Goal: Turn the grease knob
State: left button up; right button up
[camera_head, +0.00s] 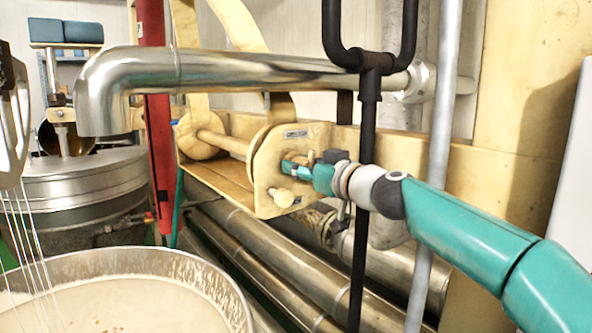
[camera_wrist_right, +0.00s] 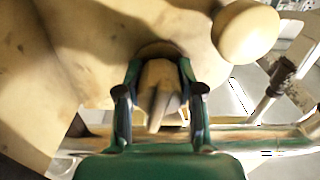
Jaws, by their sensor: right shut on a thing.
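The grease knob (camera_wrist_right: 156,88) is a tan knob with a raised ridge, on the tan face of a panel. In the right wrist view my right gripper (camera_wrist_right: 158,78) has one finger on each side of it and is shut on it. In the head view my right gripper (camera_head: 299,168) reaches from the right to the front of the tan panel box (camera_head: 266,200), with the grease knob largely hidden by the gripper. My left gripper is not in view.
A round tan knob (camera_head: 283,197) sits just below my gripper; it also shows in the wrist view (camera_wrist_right: 247,35). A dark vertical pipe (camera_head: 368,130) and a grey pole (camera_head: 437,120) stand near my right arm. A steel pipe (camera_head: 240,70) runs above. A kettle (camera_head: 235,290) is lower left.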

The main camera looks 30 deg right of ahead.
jog(key=m, duration=0.4)
jog(key=shift+f+b, duration=0.2)
jog(key=shift+b, duration=0.15)
jog(key=m, duration=0.8)
jog(key=shift+m, duration=0.3)
jog(key=m, duration=0.3)
jog(key=shift+m, duration=0.4)
jog(key=m, duration=0.4)
jog(key=shift+f+p, duration=0.1)
jog(key=shift+p, duration=0.3)
jog(key=m, duration=0.5)
jog(key=shift+p, duration=0.4)
jog(key=m+p, duration=0.1)
jog(key=m, duration=0.3)
jog(key=shift+f+m, duration=0.1)
jog(key=shift+m, duration=0.2)
jog(key=shift+m+p, duration=0.35)
jog(key=shift+m, duration=1.45)
jog(key=shift+w+f, duration=0.1)
